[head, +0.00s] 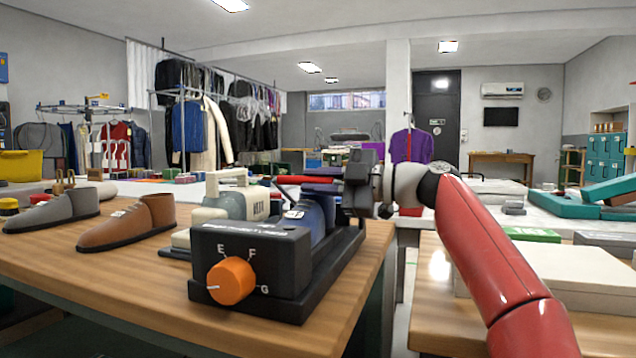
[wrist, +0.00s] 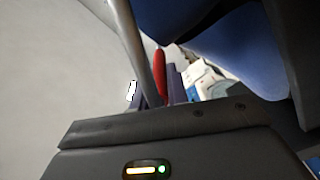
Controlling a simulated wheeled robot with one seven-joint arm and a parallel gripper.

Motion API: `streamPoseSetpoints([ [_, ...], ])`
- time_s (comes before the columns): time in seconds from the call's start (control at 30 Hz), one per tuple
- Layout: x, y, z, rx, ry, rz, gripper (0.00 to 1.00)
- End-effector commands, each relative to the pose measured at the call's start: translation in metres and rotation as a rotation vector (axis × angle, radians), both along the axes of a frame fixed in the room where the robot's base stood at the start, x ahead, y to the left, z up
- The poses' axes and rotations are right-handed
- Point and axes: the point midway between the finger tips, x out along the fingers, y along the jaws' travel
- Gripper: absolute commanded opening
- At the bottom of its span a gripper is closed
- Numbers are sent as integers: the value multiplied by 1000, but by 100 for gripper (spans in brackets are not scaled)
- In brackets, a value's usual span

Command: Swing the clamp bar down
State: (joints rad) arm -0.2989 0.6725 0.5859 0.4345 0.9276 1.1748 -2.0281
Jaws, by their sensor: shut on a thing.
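The clamp bar (head: 300,180) shows its red grip, raised over a black machine (head: 250,262) on the wooden bench. In the wrist view a grey metal bar (wrist: 141,45) runs down to my gripper, with the red grip (wrist: 159,75) beside it. My gripper (head: 328,187) comes in from the right and is shut on the clamp bar; its fingertips also show in the wrist view (wrist: 160,95). A blue shoe-like piece (head: 318,217) sits in the machine under the bar. It fills the upper right of the wrist view (wrist: 235,50). The bar's pivot is hidden.
The machine's front has an orange dial (head: 231,282) marked E, F, G. A cream device (head: 235,205) stands close behind it on the left. Brown (head: 128,222) and grey (head: 52,210) shoes stand further left. A second bench (head: 440,300) with pale boxes is at right.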

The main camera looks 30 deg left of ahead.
Motion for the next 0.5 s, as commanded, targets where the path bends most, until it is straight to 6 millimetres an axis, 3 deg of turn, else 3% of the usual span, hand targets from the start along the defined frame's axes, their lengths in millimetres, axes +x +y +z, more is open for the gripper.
streamPoseSetpoints([
  [0.5,3,1,-10,-2,4,-1,0],
])
